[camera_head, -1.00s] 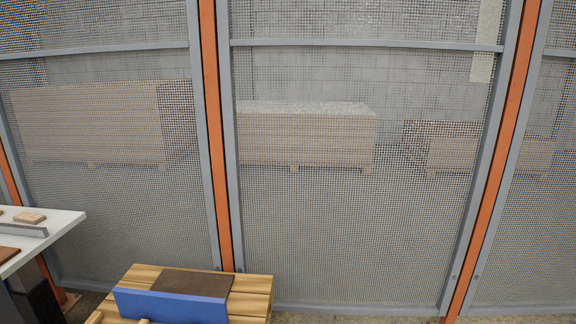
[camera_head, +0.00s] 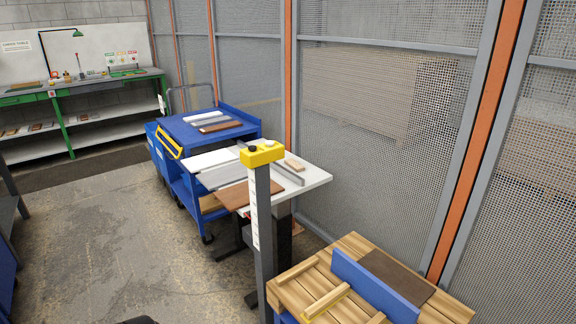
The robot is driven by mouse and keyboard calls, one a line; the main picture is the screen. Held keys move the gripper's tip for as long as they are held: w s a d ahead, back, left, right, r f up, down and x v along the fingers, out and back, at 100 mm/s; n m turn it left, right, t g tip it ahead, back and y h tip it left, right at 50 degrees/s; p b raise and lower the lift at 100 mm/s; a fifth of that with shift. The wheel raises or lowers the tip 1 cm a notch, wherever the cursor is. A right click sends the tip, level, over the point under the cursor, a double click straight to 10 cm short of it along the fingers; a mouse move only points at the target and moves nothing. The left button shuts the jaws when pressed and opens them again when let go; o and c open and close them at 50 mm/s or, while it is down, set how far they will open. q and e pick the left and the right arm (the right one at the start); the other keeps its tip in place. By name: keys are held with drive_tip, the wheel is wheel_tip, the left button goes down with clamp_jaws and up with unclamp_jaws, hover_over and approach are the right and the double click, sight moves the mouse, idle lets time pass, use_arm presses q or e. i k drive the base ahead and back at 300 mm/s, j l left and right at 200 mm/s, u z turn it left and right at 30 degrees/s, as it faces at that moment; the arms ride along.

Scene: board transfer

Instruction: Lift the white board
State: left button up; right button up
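A white board (camera_head: 203,160) appears to lie at the left side of the white-topped table (camera_head: 316,178), beside a grey board (camera_head: 222,175) and a brown board (camera_head: 238,195). Another thin white piece (camera_head: 202,117) lies on the blue cart behind, with grey and brown pieces beside it. I cannot tell from this view which white piece is the task's board. Neither of my grippers is in view, and nothing is seen touching the boards.
A grey post with a yellow top (camera_head: 262,155) stands in front of the table and hides part of it. A wooden slatted stand (camera_head: 357,247) with a blue panel is at lower right. Mesh fencing closes the right side. Open floor (camera_head: 120,235) lies left, before a green workbench (camera_head: 85,86).

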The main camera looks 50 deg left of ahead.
sight(199, 163)
drive_tip(key=u, duration=1.95)
